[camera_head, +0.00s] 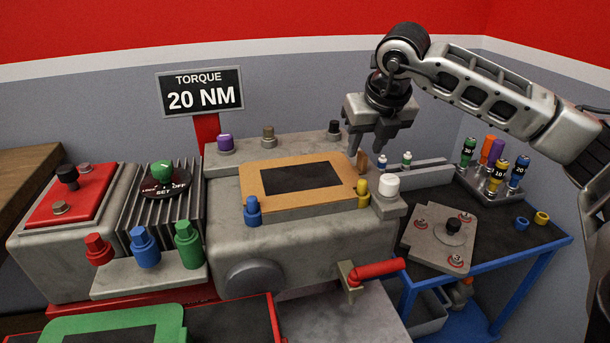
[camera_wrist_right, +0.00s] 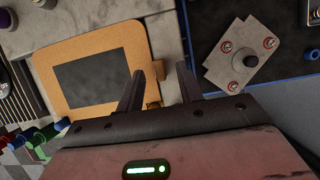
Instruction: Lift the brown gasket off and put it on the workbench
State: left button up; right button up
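The brown gasket (camera_head: 255,191) is a flat tan frame around a dark rectangular opening, lying on top of the grey machine block (camera_head: 300,240). A small upright brown tab (camera_head: 361,160) stands at its right back corner. The gasket also shows in the right wrist view (camera_wrist_right: 52,52), with the tab (camera_wrist_right: 153,99) at its right side. My right gripper (camera_head: 367,147) is open and empty, pointing down above the tab. In the right wrist view its fingers (camera_wrist_right: 160,75) are spread apart. A brown wooden bench top (camera_head: 28,185) shows at the left edge. My left gripper is not in view.
Coloured posts, including a blue one (camera_head: 253,210) and a yellow one (camera_head: 363,192), stand around the gasket. A red-handled crank (camera_head: 375,270) sticks out in front. A blue cart (camera_head: 520,255) at right holds a grey plate (camera_head: 428,247) and a socket rack. A green frame (camera_head: 75,322) lies front left.

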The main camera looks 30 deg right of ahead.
jog(key=shift+x, duration=0.8)
grip_shut()
jog(key=shift+r, duration=0.15)
